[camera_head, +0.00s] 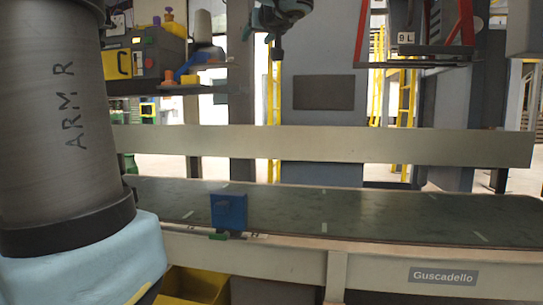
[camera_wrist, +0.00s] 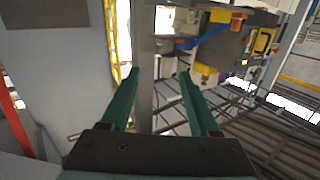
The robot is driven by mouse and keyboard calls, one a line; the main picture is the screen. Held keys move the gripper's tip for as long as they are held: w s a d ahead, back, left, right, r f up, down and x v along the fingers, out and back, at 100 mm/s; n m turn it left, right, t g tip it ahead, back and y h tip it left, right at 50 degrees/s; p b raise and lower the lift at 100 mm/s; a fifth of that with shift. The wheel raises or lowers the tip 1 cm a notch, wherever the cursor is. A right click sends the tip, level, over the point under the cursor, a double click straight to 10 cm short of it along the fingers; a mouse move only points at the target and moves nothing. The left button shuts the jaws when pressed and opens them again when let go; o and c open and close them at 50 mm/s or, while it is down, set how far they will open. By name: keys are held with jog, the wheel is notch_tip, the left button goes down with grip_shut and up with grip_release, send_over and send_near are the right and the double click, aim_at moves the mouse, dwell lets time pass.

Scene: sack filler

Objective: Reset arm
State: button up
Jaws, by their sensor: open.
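My arm, marked "ARM R", fills the left side of the head view. My gripper (camera_wrist: 158,85) shows in the wrist view with two green fingers spread apart and nothing between them. It is raised and faces a grey post and machinery. The gripper fingers cannot be made out for certain in the head view.
A conveyor (camera_head: 390,214) with a dark green belt runs across the head view, with a pale rail (camera_head: 340,146) behind it. A blue box (camera_head: 229,211) sits at its near edge. A yellow bin (camera_head: 195,286) is below. Yellow ladders (camera_head: 273,110) stand behind.

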jog(key=s+a+f+m+g+h+p, duration=0.15)
jog(key=f+g, duration=0.25)
jog(key=f, duration=1)
jog(key=s+f+m+g+h+p, duration=0.1)
jog(key=s+f+m+g, duration=0.2)
jog(key=f, duration=1)
jog(key=s+a+f+g+h+p, duration=0.25)
jog(key=s+f+g, duration=0.55)
jog(key=s+f, duration=1.1)
notch_tip(320, 180, up, 35)
jog(key=w+p, duration=0.2)
jog(key=p, duration=3.5)
jog(key=shift+d+r+h, duration=0.15)
jog(key=shift+d+h, duration=0.15)
jog(key=shift+d, duration=0.15)
